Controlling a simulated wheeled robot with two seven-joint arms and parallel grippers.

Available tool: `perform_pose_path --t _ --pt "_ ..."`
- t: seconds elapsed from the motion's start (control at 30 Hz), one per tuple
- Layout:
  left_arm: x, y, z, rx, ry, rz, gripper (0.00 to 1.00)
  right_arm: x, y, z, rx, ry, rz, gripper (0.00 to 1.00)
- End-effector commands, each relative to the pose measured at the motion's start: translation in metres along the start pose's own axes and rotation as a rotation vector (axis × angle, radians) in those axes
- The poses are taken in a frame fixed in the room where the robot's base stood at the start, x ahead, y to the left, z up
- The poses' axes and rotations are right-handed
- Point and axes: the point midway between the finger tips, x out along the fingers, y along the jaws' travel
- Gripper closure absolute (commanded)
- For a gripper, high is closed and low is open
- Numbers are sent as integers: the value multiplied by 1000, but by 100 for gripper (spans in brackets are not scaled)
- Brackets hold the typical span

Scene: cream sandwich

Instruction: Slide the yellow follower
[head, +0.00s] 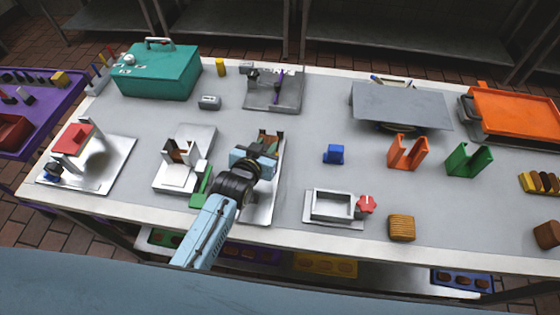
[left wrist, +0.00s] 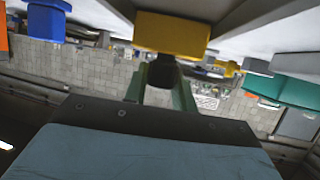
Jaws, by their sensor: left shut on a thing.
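The yellow follower (left wrist: 172,36) is a yellow block close in front of the camera in the left wrist view, with a dark round stem below it. My left gripper (left wrist: 162,88) has its two greenish fingers on either side of that stem and is shut on it. In the head view my left gripper (head: 256,160) is over a metal fixture plate (head: 262,212) with brownish upright walls at its far end. It hides the follower and most of the fixture there. My right gripper is in neither view.
Left of my arm stands a metal fixture (head: 181,178) with a green part (head: 201,184) beside it. A white frame (head: 332,205) with a red knob (head: 366,204) and a blue block (head: 334,154) are to the right. The table between them is clear.

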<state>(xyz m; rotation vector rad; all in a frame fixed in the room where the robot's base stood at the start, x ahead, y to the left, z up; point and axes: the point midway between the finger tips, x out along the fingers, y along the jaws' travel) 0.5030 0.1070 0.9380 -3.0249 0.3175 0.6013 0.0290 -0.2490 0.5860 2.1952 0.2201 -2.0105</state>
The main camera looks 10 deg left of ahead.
Motion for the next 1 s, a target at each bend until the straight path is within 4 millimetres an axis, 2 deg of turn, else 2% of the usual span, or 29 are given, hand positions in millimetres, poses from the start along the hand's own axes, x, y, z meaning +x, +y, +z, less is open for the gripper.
perform_pose_path --t 0.17,0.47,0.5,0.63,1.0 --pt "5 -12 -2 -10 -1 -19 100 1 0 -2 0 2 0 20" --pt "7 -12 -4 -9 3 -19 100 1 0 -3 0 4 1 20" --pt "7 -12 -4 -9 3 -19 71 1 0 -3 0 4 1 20" --pt "6 -12 -4 -8 3 -18 54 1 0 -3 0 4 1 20" --pt "3 -12 -2 -8 -1 -18 52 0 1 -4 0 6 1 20"
